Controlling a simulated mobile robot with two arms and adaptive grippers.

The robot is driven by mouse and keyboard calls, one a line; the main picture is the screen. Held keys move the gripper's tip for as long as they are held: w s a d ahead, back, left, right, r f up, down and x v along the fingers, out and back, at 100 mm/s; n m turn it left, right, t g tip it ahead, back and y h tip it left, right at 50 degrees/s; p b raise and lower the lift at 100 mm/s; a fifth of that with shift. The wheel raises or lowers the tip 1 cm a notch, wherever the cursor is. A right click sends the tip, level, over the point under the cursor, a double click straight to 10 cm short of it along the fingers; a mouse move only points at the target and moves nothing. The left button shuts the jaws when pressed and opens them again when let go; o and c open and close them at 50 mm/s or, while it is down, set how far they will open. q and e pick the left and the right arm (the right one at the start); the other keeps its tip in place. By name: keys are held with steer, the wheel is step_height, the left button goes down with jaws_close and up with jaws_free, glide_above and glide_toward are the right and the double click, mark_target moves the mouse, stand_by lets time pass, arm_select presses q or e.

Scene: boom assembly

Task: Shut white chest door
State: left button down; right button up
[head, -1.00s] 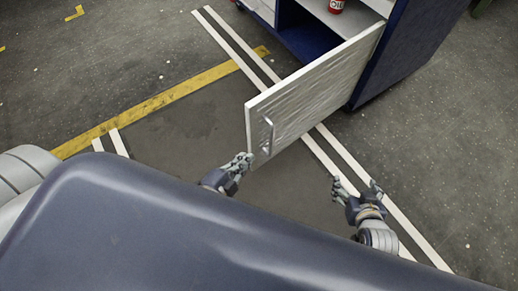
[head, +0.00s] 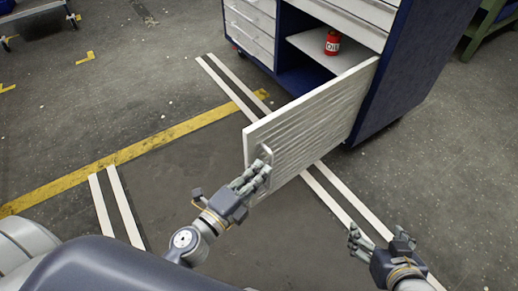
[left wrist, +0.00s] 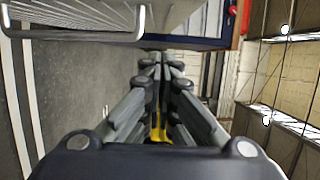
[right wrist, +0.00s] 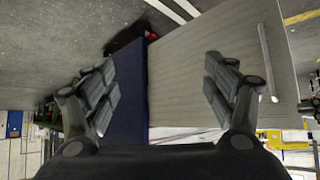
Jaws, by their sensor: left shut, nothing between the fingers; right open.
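The white chest door (head: 310,125) stands open, swung out from the blue and white chest (head: 395,85). Its handle (head: 265,155) is near the free edge; the door and handle also show in the left wrist view (left wrist: 75,38), and the door fills much of the right wrist view (right wrist: 190,70). My left gripper (head: 262,172) is shut and empty, close to the handle at the door's free edge; I cannot tell whether it touches. My right gripper (head: 378,240) is open and empty, low and right of the door, apart from it.
A red can (head: 333,43) stands on the chest's inner shelf (head: 315,50). Closed drawers (head: 250,28) are left of the opening. Floor left of the door is clear, with yellow (head: 100,165) and white marking lines. A green frame (head: 485,30) is at the far right.

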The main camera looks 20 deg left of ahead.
mark_target(258, 151)
arm_select(q)
steer(key=shift+w+a+p, duration=0.1)
steer(key=shift+w+a, duration=0.25)
steer(key=shift+w, duration=0.7)
steer(key=shift+w+a+p, duration=0.15)
steer(key=shift+w+a, duration=0.15)
steer(key=shift+w, duration=0.75)
steer(key=shift+w+a+p, duration=0.1)
steer(key=shift+w+a, duration=0.25)
steer(key=shift+w, duration=0.7)
arm_select(e)
steer(key=shift+s+d+f+g+h, duration=0.15)
steer(key=shift+s+d+f+g, duration=0.1)
steer(key=shift+s+f+g, duration=0.35)
steer(key=shift+s+d+f+g+h, duration=0.1)
steer(key=shift+s+d+f+g, duration=0.15)
steer(key=shift+s, duration=0.5)
steer(key=shift+s+d+f+g+h, duration=0.15)
steer(key=shift+s+d+f+g, duration=0.2)
steer(key=shift+s, duration=0.35)
arm_select(q)
steer(key=shift+a, duration=0.15)
arm_select(e)
steer(key=shift+w+a+f, duration=0.1)
steer(key=shift+a, duration=0.05)
